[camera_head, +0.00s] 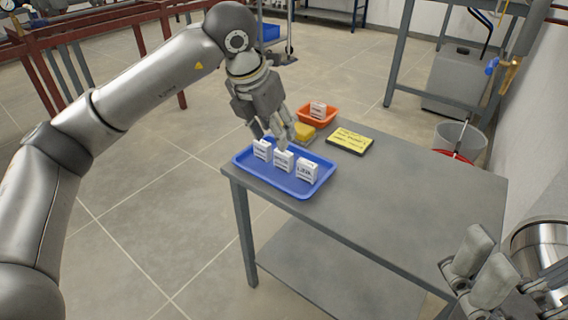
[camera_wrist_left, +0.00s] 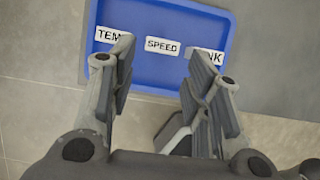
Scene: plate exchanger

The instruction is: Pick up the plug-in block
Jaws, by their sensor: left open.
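Three white plug-in blocks stand in the blue tray (camera_head: 262,182) on the table. The left block (camera_head: 262,150), the middle block (camera_head: 284,161) and the right block (camera_head: 307,170) form a row. In the left wrist view, the middle one reads SPEED (camera_wrist_left: 162,46); the left one shows TEM (camera_wrist_left: 110,35) and the right one NK (camera_wrist_left: 208,56), both partly covered by fingers. My left gripper (camera_head: 282,138) is open above the tray, its fingers pointing down on either side of the SPEED block. Contact cannot be told. My right gripper (camera_head: 481,265) is at the lower right, fingers apart and empty.
An orange bin (camera_head: 330,118) holding a white block stands behind the tray, beside a yellow item (camera_head: 302,131). A dark panel with a yellow face (camera_head: 350,140) lies to the right. The table's right side (camera_head: 430,190) is clear. A bucket (camera_head: 460,140) stands behind.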

